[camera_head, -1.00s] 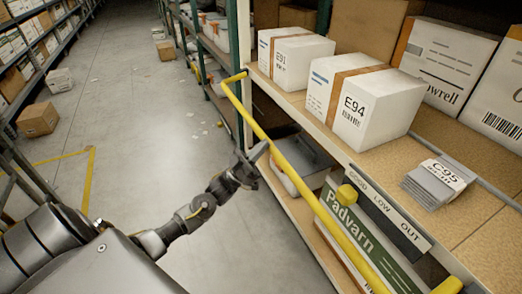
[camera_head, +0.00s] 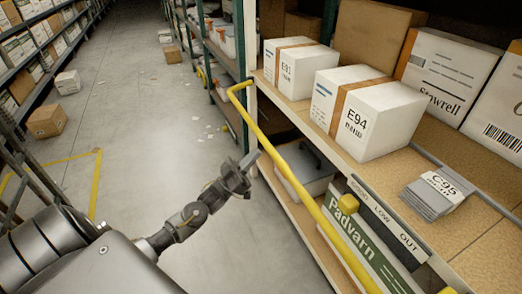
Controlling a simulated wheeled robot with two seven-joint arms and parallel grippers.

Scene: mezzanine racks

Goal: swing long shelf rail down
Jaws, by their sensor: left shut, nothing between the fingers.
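The long yellow shelf rail (camera_head: 290,179) runs along the front of the right-hand shelf. Its far end bends in toward the shelf upright, and its near end leaves the bottom of the view. It hangs in front of the shelf edge, around the level of the upper board. My left gripper (camera_head: 247,163) is shut and empty. In the picture its fingertips are just left of the rail, over the aisle; a small gap shows between them and the bar. My right gripper is not in view.
White boxes E91 (camera_head: 288,66) and E94 (camera_head: 376,122) and a grey stack marked C95 (camera_head: 432,197) sit on the upper shelf. A grey bin (camera_head: 300,165) is on the lower shelf behind the rail. The aisle floor (camera_head: 150,130) is mostly clear, with cartons farther off.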

